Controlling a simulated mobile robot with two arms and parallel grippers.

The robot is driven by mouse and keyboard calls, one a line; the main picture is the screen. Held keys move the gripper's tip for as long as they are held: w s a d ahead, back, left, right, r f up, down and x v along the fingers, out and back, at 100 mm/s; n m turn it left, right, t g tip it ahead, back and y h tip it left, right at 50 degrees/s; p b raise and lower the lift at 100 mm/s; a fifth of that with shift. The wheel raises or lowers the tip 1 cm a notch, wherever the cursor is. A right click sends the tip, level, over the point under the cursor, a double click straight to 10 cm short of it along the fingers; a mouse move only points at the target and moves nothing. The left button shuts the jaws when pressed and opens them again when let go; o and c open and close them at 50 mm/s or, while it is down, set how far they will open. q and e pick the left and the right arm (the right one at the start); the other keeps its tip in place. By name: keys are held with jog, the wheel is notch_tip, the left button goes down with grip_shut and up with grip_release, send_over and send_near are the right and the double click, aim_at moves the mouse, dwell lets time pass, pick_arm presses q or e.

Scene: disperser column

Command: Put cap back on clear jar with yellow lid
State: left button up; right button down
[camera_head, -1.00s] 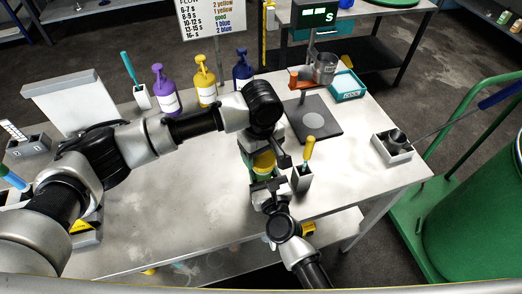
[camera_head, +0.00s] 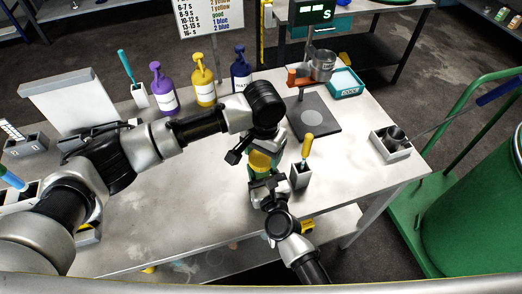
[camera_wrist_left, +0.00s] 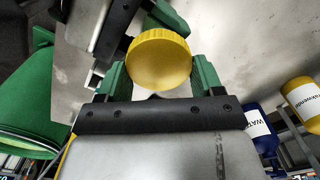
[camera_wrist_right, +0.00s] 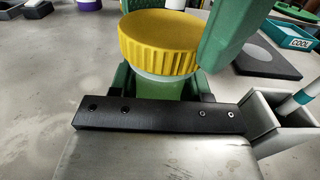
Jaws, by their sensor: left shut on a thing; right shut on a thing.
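A yellow lid (camera_head: 259,161) sits on top of the jar; it also shows in the left wrist view (camera_wrist_left: 159,59) and the right wrist view (camera_wrist_right: 160,42). Below its ribbed rim, a pale strip of the clear jar (camera_wrist_right: 163,77) shows; the rest of the jar is hidden by my fingers. My left gripper (camera_wrist_left: 160,70) is shut on the lid from above, its green fingers on either side. My right gripper (camera_head: 262,178) is shut on the jar below, holding it over the front of the table. I cannot tell whether the lid is fully seated.
A grey holder (camera_head: 300,177) with a yellow-handled tool stands close right of the jar. Behind it lie a dark scale plate (camera_head: 327,126) and a teal tray (camera_head: 346,83). Purple (camera_head: 161,92), yellow (camera_head: 204,88) and blue (camera_head: 241,74) pump bottles line the back. The table's left middle is clear.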

pick_arm(q)
jog(key=m, duration=0.7)
jog(key=shift+s+d, duration=0.2)
jog(key=m, duration=0.4)
jog(key=shift+s+m, duration=0.15)
jog(key=shift+m, duration=0.15)
jog(key=m, duration=0.6)
jog(key=shift+s+a+m, duration=0.1)
jog(key=shift+s+m, duration=0.1)
jog(key=shift+m, duration=0.2)
jog(key=m, duration=0.4)
jog(key=shift+s+a+m, duration=0.1)
jog(key=shift+m, duration=0.3)
jog(key=m, duration=0.4)
jog(key=shift+a+m, duration=0.15)
jog(key=shift+m, duration=0.15)
jog(key=m, duration=0.4)
jog(key=shift+a, duration=0.15)
jog(key=m, duration=0.4)
jog(key=shift+a+m, duration=0.15)
jog(key=shift+m, duration=0.25)
jog(key=m, duration=0.4)
jog(key=shift+a+f, duration=0.1)
jog(key=o, duration=0.9)
